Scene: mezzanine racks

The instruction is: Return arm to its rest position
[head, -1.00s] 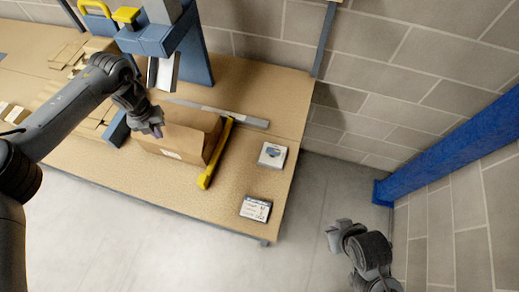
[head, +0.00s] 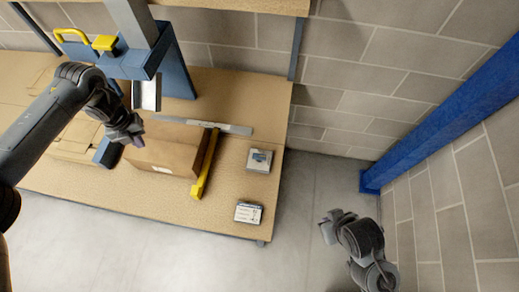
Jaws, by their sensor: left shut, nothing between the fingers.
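My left gripper (head: 132,138) is shut and empty. In the head view it hangs at the left end of a brown cardboard box (head: 168,152) on the workbench, and I cannot tell whether it touches the box. My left arm comes in from the left edge. My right gripper (head: 327,226) is at the lower right, over the concrete floor and apart from the bench. Its fingers are too small and dark to tell whether they are open.
A blue machine (head: 177,68) stands behind. A blue post (head: 440,120) rises at right. Floor between bench and post is clear.

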